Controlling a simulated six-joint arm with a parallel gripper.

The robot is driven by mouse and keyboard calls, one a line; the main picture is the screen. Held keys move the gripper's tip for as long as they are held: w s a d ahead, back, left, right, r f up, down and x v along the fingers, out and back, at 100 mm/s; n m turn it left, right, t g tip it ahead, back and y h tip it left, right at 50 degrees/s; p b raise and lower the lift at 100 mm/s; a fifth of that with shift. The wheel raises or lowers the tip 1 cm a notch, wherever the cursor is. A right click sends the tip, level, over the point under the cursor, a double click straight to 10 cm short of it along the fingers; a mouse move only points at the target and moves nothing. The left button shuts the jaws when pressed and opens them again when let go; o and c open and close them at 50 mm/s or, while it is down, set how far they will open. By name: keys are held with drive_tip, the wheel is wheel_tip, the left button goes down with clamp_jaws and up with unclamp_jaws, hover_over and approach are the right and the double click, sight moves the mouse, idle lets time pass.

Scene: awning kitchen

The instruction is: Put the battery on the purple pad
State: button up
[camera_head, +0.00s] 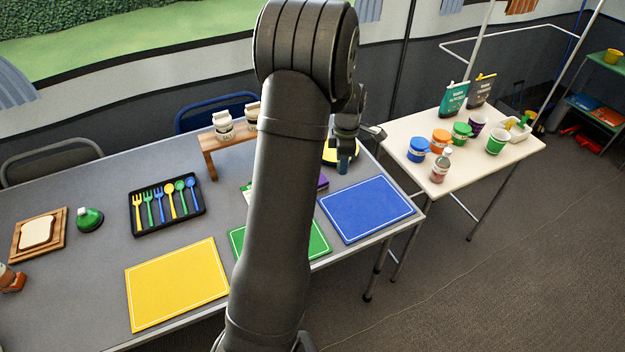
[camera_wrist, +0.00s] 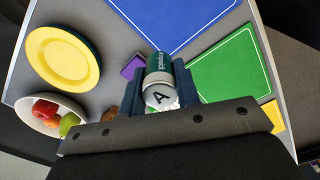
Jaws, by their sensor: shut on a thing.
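The battery (camera_wrist: 158,66), a small cylinder with a green and silver body and a letter A on its near end, is between the two blue fingers of my gripper (camera_wrist: 161,80) in the wrist view. My gripper is shut on it. In the head view my gripper (camera_head: 343,164) is over the table behind the blue mat, and I cannot make out the battery there. A purple thing, likely the purple pad (camera_wrist: 132,66), shows just left of the battery in the wrist view. In the head view it (camera_head: 323,181) is mostly hidden behind my arm.
A blue mat (camera_head: 366,208), a green mat (camera_head: 318,239) and a yellow mat (camera_head: 177,284) lie along the front. A yellow plate (camera_wrist: 64,58) and a bowl of fruit (camera_wrist: 53,104) are near my gripper. A cutlery tray (camera_head: 167,205) and a wooden stand (camera_head: 209,146) are further left.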

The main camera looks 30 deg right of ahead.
drive_tip(key=shift+d+f, duration=0.15)
drive_tip(key=w+a+f, duration=0.1)
drive_tip(key=w+f, duration=0.1)
drive_tip(key=w, duration=0.1)
drive_tip(key=w+a+f, duration=0.2)
drive_tip(key=w, duration=0.1)
drive_tip(key=w+a+f, duration=0.2)
drive_tip(key=w, duration=0.2)
drive_tip(key=shift+f, duration=2.35)
drive_tip(key=shift+f, duration=0.1)
drive_tip(key=o, duration=1)
drive_tip(key=shift+o, duration=0.2)
wheel_tip(320, 180, up, 12)
